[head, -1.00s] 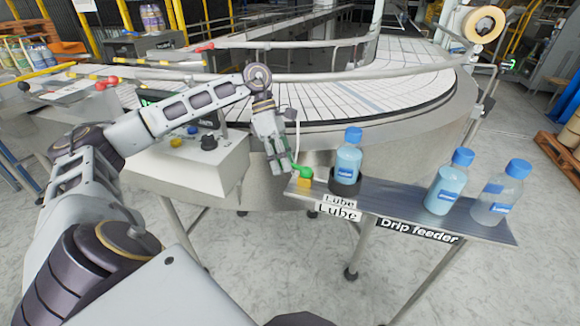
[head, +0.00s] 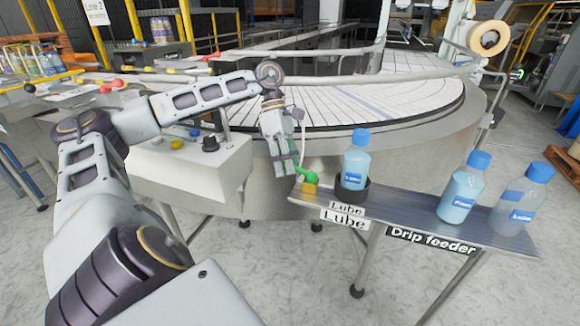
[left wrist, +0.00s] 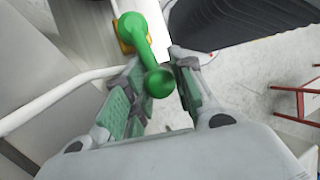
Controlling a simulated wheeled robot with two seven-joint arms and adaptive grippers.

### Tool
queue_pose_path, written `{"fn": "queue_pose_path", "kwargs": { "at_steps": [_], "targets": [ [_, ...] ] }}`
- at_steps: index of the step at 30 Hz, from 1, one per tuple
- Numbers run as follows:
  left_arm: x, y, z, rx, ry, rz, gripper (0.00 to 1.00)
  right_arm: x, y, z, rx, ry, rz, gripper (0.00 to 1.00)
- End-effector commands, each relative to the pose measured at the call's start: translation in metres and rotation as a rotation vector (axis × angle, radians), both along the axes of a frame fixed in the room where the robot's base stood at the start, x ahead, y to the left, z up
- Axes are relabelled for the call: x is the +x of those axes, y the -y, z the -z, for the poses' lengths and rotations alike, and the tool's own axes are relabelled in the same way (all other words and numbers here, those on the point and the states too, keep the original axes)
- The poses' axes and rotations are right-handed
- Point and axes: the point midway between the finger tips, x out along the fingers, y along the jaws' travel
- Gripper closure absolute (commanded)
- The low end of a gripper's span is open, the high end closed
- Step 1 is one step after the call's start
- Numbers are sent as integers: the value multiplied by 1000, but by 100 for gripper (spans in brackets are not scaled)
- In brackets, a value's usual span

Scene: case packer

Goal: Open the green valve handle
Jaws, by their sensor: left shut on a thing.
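The green valve handle (head: 308,174) is on a small yellow-orange valve body (head: 311,188) at the left end of the narrow metal shelf labelled Lube. My left gripper (head: 289,181) reaches down beside the shelf's left end and is shut on the handle's free end. In the left wrist view the green handle (left wrist: 136,38) runs from the yellow body down to its rounded end between the green-padded fingers (left wrist: 160,88). The exact finger contact is partly hidden. My right gripper is not in view.
A blue-capped bottle (head: 355,165) stands in a dark holder just right of the valve. More bottles (head: 461,195) stand along the shelf (head: 410,213). A control box (head: 190,165) with knobs is on the left. The round conveyor table (head: 350,110) is behind.

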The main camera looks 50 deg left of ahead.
Motion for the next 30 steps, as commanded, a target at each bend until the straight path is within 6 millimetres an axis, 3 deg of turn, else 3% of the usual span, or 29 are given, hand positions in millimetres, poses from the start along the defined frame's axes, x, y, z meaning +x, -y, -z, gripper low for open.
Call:
{"fn": "queue_pose_path", "kwargs": {
  "at_steps": [9,10,15,30],
  "targets": [
    [-3,3,3,-4,-11,12,100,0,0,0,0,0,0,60],
    [-3,3,3,-4,-11,12,71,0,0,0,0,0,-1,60],
    [-2,2,2,-2,-6,8,51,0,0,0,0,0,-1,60],
    [1,-2,-4,-1,-1,2,51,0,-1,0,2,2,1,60]
  ]
}}
